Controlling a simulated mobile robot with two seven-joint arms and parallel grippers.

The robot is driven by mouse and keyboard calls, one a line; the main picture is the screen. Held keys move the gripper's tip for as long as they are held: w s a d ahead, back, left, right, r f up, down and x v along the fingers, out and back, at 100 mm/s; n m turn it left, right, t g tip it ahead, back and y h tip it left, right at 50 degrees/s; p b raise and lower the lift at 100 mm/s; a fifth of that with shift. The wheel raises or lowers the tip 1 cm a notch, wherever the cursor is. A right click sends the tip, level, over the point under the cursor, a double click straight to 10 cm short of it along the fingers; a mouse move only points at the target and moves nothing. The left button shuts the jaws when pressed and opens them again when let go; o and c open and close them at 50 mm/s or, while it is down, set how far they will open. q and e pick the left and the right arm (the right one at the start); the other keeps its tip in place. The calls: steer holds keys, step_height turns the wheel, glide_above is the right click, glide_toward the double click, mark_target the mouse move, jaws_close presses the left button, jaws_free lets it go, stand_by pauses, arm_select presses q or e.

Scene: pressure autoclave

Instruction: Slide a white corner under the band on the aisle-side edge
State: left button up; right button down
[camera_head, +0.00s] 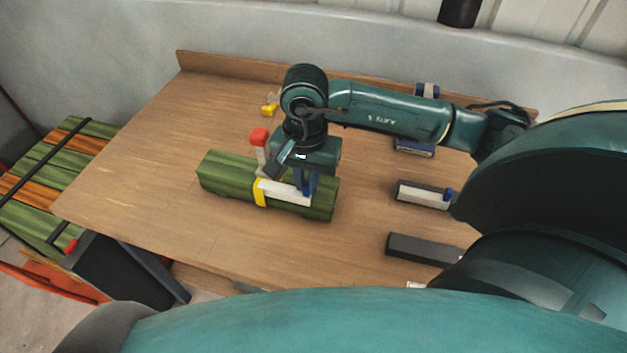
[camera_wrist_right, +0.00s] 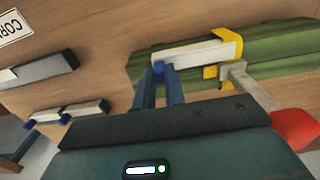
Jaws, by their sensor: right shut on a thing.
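A green ribbed bundle (camera_head: 225,177) lies on the wooden table, with a yellow band (camera_head: 259,193) around it. The wrist view also shows the bundle (camera_wrist_right: 280,50) and band (camera_wrist_right: 228,36). My right gripper (camera_head: 305,192) is shut on the blue-tabbed end of a white corner (camera_head: 282,190). The white corner (camera_wrist_right: 195,54) lies along the bundle's edge, its far end at the band. I cannot tell whether that end is under or over the band. A grey lever with a red end (camera_head: 259,137) stands at the band, close beside the gripper. My left gripper is out of view.
To the right, a dark holder carries a white piece with a blue tab (camera_head: 424,196). A long dark holder (camera_head: 423,249) looks empty. A small yellow piece (camera_head: 269,109) lies behind the bundle. A strapped green-and-orange stack (camera_head: 55,165) stands left of the table. The table's left part is clear.

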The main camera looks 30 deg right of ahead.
steer(key=shift+w+a+b, duration=0.4)
steer(key=shift+w+a, duration=0.45)
steer(key=shift+w, duration=0.1)
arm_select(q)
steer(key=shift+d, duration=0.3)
arm_select(e)
steer(key=shift+w+a, duration=0.2)
steer(key=shift+w, duration=0.05)
steer(key=c, duration=1.4)
jaws_free()
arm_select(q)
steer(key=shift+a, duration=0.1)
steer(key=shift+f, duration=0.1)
arm_select(e)
steer(key=shift+r, duration=0.1)
